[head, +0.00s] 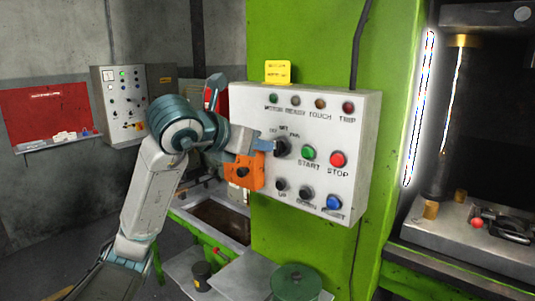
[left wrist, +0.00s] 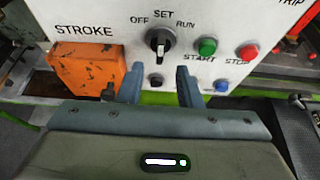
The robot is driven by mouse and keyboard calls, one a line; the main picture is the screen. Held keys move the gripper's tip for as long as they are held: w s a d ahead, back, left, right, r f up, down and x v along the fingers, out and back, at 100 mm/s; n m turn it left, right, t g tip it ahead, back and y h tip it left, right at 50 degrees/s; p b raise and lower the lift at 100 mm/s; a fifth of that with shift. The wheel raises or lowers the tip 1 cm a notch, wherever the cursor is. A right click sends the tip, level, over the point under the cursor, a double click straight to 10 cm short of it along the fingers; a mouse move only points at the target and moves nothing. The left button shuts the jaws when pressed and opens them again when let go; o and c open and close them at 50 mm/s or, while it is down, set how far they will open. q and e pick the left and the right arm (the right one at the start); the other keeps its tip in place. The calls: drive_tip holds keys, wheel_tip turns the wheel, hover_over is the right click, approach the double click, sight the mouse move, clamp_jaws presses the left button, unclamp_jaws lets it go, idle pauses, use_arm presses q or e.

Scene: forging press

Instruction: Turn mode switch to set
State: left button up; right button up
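The mode switch (head: 281,147) is a black rotary knob on the white control panel (head: 350,115), below the labels OFF, SET and RUN. It also shows in the left wrist view (left wrist: 158,42), where its grip with a white mark looks roughly upright; the exact label it points at is hard to tell. My left gripper (head: 268,146) is close beside the knob. In the left wrist view its two blue-grey fingers (left wrist: 161,86) are apart with nothing between them, and the knob is just beyond the gap. My right gripper is not in view.
Green START (head: 308,152) and red STOP (head: 337,159) buttons are right of the switch. An orange STROKE box (head: 243,173) is at its lower left. Black UP and DOWN buttons and a blue button (head: 333,203) are below. The press opening (head: 480,130) is at far right.

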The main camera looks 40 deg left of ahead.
use_arm(q)
drive_tip(key=b+v, duration=0.1)
drive_tip(key=v, duration=0.4)
drive_tip(key=shift+s, duration=0.15)
